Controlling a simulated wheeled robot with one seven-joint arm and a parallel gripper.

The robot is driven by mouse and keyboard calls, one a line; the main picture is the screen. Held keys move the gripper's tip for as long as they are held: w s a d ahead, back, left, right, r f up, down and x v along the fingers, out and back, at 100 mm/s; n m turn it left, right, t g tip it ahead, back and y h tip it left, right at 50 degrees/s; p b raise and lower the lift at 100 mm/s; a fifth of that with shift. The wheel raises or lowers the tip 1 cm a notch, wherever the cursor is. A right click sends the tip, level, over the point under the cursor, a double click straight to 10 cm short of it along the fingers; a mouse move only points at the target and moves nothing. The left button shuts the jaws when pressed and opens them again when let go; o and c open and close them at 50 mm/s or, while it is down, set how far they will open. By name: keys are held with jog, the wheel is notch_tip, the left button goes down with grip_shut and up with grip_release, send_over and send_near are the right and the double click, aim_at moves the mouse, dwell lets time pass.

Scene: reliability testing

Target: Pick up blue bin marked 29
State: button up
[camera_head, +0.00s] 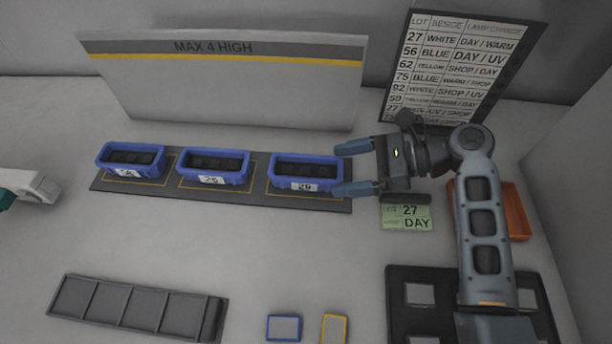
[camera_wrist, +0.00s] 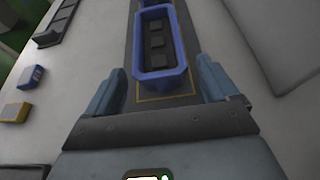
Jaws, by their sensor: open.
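The blue bin marked 29 (camera_head: 306,172) stands upright at the right end of a dark mat (camera_head: 225,195) and holds dark square pieces. Its white label faces the front. My gripper (camera_head: 345,168) is open, with its two blue fingers pointing left at the bin's right end. In the wrist view the bin (camera_wrist: 160,76) lies ahead, between and beyond the fingertips of my gripper (camera_wrist: 162,78). The bin looks ungripped. In the head view one finger is near the bin's back right corner and the other near its front right corner; I cannot tell whether they touch it.
Two more blue bins, a middle one (camera_head: 214,168) and a left one (camera_head: 131,160), stand on the mat. A grey panel (camera_head: 230,85) rises behind. A green card (camera_head: 407,216) and an orange tray (camera_head: 516,211) are right. A grey divided tray (camera_head: 135,308) lies front left.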

aim_at(313, 172)
jog(key=x, duration=0.7)
jog(key=shift+r, duration=0.15)
jog(key=c, duration=1.1)
jog(key=shift+r, duration=0.2)
